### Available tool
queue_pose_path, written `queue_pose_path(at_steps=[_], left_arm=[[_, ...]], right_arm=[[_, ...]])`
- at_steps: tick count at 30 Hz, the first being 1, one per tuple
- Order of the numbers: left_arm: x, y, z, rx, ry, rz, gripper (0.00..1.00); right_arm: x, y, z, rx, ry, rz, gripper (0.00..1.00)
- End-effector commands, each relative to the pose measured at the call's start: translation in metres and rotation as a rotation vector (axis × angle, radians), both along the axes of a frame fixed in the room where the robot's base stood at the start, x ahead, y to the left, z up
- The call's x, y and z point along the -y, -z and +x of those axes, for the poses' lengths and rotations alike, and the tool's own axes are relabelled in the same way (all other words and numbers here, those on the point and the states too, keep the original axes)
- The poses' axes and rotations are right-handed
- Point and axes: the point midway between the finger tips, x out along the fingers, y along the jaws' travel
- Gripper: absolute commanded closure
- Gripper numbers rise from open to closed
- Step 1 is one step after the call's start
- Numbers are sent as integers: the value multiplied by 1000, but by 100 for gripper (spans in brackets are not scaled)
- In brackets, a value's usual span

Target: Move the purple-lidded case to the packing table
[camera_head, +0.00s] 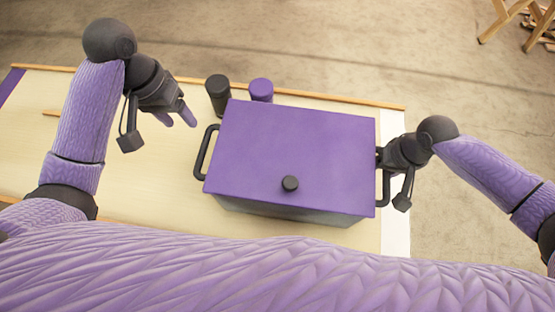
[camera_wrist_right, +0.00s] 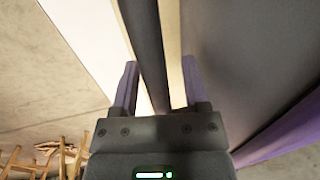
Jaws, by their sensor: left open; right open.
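The purple-lidded case (camera_head: 292,150) sits on a pale wooden table, its grey front wall and black lid knob facing me. Its left handle (camera_head: 205,152) is black and free. My left gripper (camera_head: 186,114) is open and empty above the table, left of the case and apart from that handle. My right gripper (camera_head: 383,160) is at the case's right handle (camera_head: 385,189). In the right wrist view, the open fingers of my right gripper (camera_wrist_right: 158,92) stand on either side of the dark handle bar (camera_wrist_right: 146,50), with the case's grey wall (camera_wrist_right: 245,60) to the right.
A black cylinder (camera_head: 217,93) and a purple cylinder (camera_head: 261,90) stand just behind the case. The table (camera_head: 150,190) has a raised wooden strip along its far edge and a white strip (camera_head: 396,232) at its right end. Wooden legs (camera_head: 505,20) stand on the floor at the far right.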

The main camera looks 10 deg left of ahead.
Motion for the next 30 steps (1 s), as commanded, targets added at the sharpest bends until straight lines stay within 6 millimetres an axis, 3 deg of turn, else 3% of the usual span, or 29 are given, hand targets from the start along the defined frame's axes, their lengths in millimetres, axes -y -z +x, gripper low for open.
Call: queue_pose_path(at_steps=[5, 12, 16, 21, 30], left_arm=[[-1, -7, -1, -3, 0, -1, 42], [-1, -6, 0, -3, 0, -1, 42], [-1, -6, 0, -2, -1, -1, 42], [-1, -6, 0, -2, -1, -1, 42], [-1, -6, 0, -2, -1, -1, 42]], right_arm=[[4, -19, 1, 2, 0, 1, 42], [18, -85, 0, 4, 1, -1, 42], [22, -108, 0, 2, 0, 0, 42], [24, -118, -1, -1, 0, 0, 42], [24, -118, -1, -1, 0, 0, 42]])
